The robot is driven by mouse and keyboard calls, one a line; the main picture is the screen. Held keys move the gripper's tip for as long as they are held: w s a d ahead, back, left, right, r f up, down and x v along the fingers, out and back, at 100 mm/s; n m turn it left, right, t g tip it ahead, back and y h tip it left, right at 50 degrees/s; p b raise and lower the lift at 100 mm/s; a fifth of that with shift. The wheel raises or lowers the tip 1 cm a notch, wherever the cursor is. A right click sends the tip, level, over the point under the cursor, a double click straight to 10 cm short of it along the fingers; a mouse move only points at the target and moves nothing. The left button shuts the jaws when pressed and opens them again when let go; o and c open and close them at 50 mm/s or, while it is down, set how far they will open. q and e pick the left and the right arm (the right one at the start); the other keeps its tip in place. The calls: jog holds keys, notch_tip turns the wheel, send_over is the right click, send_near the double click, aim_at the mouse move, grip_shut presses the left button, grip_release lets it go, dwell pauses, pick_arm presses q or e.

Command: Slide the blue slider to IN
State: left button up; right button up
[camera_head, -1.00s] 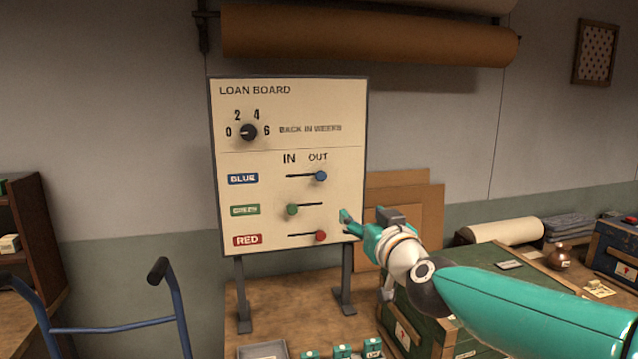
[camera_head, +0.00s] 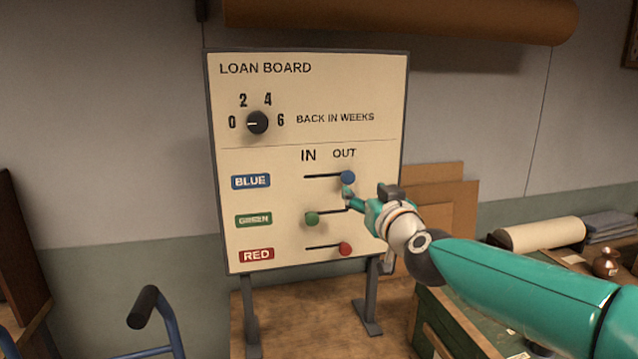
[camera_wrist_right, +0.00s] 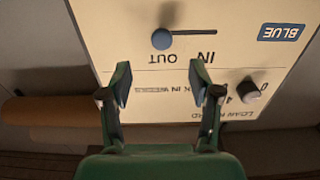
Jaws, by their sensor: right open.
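The loan board (camera_head: 285,150) stands upright on the bench. Its blue slider knob (camera_head: 347,177) sits at the right end of its slot, under OUT. The blue label (camera_head: 250,181) is to the left of the slot. My right gripper (camera_head: 366,192) is open in front of the board, appearing just below and right of the blue knob. In the right wrist view, the board is upside down and the blue knob (camera_wrist_right: 161,39) is beyond the open, empty fingers (camera_wrist_right: 159,85), apart from them. My left gripper is not in view.
The green knob (camera_head: 311,219) is at the IN end and the red knob (camera_head: 345,249) at the OUT end. A black dial (camera_head: 257,122) is above. A green chest (camera_head: 440,320) stands at right. A blue-railed cart handle (camera_head: 145,307) is at lower left.

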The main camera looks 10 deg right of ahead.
aim_at(349, 178)
jog(key=w, duration=0.3)
jog(key=shift+w+a+f, duration=0.15)
jog(key=shift+w, duration=0.25)
jog(key=w+p, duration=0.2)
jog(key=w, duration=0.2)
jog(key=shift+w+a, duration=0.15)
jog(key=shift+w, duration=0.35)
jog(key=shift+r, duration=0.2)
jog(key=shift+w, duration=0.1)
jog(key=c, duration=0.8)
jog(key=shift+c, duration=0.2)
